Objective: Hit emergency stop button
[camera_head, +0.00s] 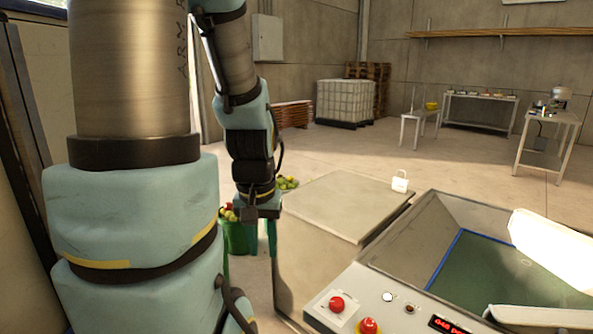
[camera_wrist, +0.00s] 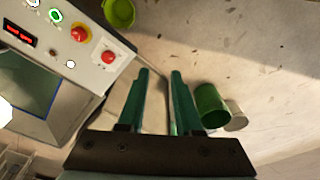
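The control panel (camera_head: 388,310) has a red mushroom button on a yellow base (camera_head: 368,325), cut by the bottom edge. It shows whole in the wrist view (camera_wrist: 80,33). A second red button (camera_head: 336,303) sits on a white square plate and also shows in the wrist view (camera_wrist: 108,57). I cannot read a label saying which is the emergency stop. My gripper (camera_head: 264,236) points down, left of the panel and apart from it. In the wrist view its two green fingers (camera_wrist: 160,72) stand apart with nothing between them, to the right of the buttons.
A grey-topped cabinet (camera_head: 340,205) stands beside the machine's open bin (camera_head: 455,215). A green bucket (camera_head: 240,238) with fruit is on the floor behind my gripper; a green container also shows in the wrist view (camera_wrist: 211,105). A red display (camera_head: 446,325) is on the panel.

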